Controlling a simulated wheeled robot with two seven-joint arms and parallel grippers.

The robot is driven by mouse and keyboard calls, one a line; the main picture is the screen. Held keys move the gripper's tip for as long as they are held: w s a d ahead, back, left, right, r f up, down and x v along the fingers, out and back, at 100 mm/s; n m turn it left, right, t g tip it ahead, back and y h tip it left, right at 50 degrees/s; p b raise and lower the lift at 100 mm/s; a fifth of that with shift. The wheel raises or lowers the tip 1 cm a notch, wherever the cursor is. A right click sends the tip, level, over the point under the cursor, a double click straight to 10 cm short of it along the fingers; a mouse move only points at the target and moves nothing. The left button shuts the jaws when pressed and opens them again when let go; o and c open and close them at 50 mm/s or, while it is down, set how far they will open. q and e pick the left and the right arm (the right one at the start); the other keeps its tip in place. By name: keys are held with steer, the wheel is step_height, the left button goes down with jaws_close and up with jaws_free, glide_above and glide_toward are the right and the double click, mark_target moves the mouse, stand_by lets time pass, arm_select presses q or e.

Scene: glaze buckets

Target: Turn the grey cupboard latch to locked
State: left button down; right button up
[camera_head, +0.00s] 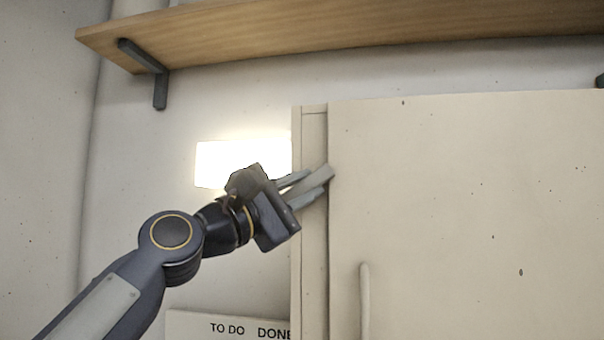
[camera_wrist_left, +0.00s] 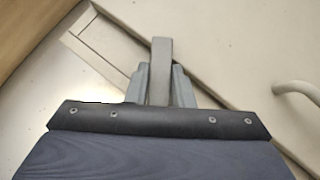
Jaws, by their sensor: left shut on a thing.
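The grey cupboard latch (camera_head: 322,176) is a flat bar at the left edge of the pale cupboard door (camera_head: 450,190). It lies tilted in the head view, its upper right end over the door edge. My left gripper (camera_head: 314,183) comes from the left and is shut on the latch, one finger on each side. In the left wrist view the latch (camera_wrist_left: 161,52) sticks out beyond the fingertips of my left gripper (camera_wrist_left: 160,72). The latch's pivot and any lock marking cannot be made out. My right gripper is not in view.
A wooden shelf (camera_head: 300,32) on a dark bracket (camera_head: 150,70) runs above the cupboard. A door handle (camera_head: 364,300) stands lower right of the latch. A bright panel (camera_head: 225,163) is on the wall behind my arm. A board (camera_head: 215,328) reading "TO DO" and "DONE" is below.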

arm_select(q)
steer(key=m+g+p, duration=0.1)
steer(key=m, duration=0.1)
steer(key=shift+r+m+g+y+p, duration=0.2)
steer(key=shift+m+g+y+p, duration=0.1)
steer(key=shift+g+p, duration=0.1)
steer(key=shift+f+m+g+y, duration=0.15)
steer(key=shift+m+g+y, duration=0.35)
steer(key=shift+m+g, duration=0.45)
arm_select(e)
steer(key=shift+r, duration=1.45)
arm_select(q)
steer(key=shift+m, duration=0.25)
steer(key=c, duration=1.3)
jaws_free()
steer(key=shift+o, duration=0.2)
steer(key=shift+s+a+f, duration=0.15)
steer(key=shift+a, duration=0.15)
steer(key=b+v, duration=0.2)
steer(key=v, duration=0.5)
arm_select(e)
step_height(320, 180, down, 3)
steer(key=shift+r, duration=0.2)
arm_select(q)
steer(key=shift+s, duration=0.15)
